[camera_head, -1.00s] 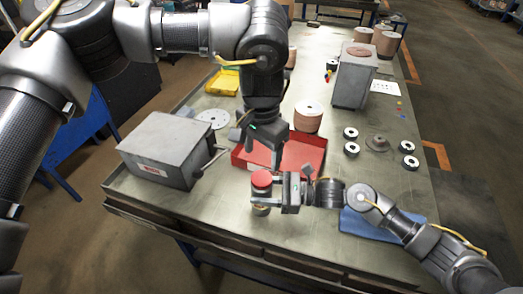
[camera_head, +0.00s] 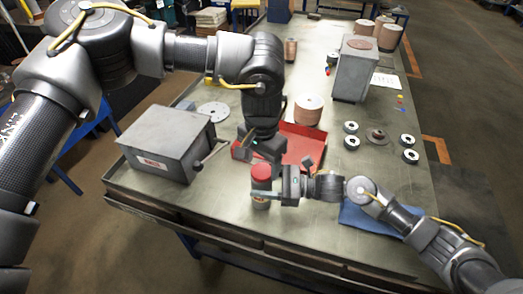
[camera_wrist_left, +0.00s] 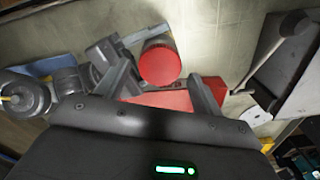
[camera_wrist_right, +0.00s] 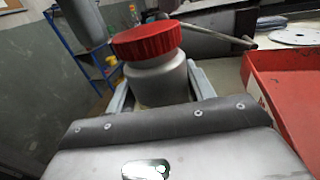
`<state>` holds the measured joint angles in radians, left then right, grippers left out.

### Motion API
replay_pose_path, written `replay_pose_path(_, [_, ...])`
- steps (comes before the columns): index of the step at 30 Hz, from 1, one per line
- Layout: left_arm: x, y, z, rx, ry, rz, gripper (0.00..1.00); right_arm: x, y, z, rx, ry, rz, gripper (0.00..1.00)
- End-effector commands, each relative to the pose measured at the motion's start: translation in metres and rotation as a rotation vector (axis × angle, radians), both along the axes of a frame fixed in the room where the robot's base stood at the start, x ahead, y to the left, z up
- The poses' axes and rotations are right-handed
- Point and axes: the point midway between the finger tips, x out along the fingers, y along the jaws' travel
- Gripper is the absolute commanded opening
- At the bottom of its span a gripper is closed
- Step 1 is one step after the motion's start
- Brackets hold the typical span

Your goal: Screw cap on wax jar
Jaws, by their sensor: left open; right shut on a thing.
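The wax jar (camera_wrist_right: 158,80) is a silver-grey pot with a ribbed red cap (camera_wrist_right: 146,40) on its top. My right gripper (camera_head: 278,188) is shut around the jar body and holds it upright near the table's front. In the head view the red cap (camera_head: 261,173) shows just in front of my left gripper (camera_head: 258,150). My left gripper is open and empty. In the left wrist view the cap (camera_wrist_left: 160,63) appears between its fingers, apparently without contact. I cannot tell how tightly the cap sits on the jar.
A red tray (camera_head: 313,141) lies behind the jar. A grey box with a lever (camera_head: 168,142) stands on the left. A blue mat (camera_head: 365,219) lies to the right under my right arm. Several small discs (camera_head: 350,127) and a brown roll (camera_head: 308,108) are farther back.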

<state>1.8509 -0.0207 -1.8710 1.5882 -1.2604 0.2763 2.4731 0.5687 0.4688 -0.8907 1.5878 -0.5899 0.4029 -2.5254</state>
Motion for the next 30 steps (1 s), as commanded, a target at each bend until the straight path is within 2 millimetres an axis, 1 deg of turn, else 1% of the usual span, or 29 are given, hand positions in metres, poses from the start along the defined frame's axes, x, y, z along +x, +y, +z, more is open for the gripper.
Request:
replay_pose_path(1, [0.000, 0.000, -0.006, 0.001, 0.002, 0.000, 0.67, 0.000, 0.000, 0.000, 0.000, 0.000, 0.000, 0.00])
replay_pose_path(6, [0.000, 0.000, -0.016, 0.001, 0.001, 0.001, 0.67, 0.000, 0.000, 0.000, 0.000, 0.000, 0.000, 0.00])
replay_pose_path(15, [0.000, 0.000, -0.018, 0.000, 0.000, 0.001, 0.67, 0.000, 0.000, 0.000, 0.000, 0.000, -0.001, 0.00])
replay_pose_path(16, [0.000, 0.000, -0.018, 0.000, 0.000, 0.001, 0.66, 0.000, 0.000, 0.000, 0.000, 0.000, -0.001, 0.00])
replay_pose_path(26, [0.000, 0.000, -0.018, 0.000, 0.000, 0.001, 0.23, 0.000, 0.000, 0.000, 0.000, -0.001, -0.001, 0.00])
replay_pose_path(30, [0.000, 0.000, -0.018, 0.000, 0.000, -0.032, 0.22, 0.000, 0.000, 0.000, 0.000, -0.001, -0.001, 0.00])
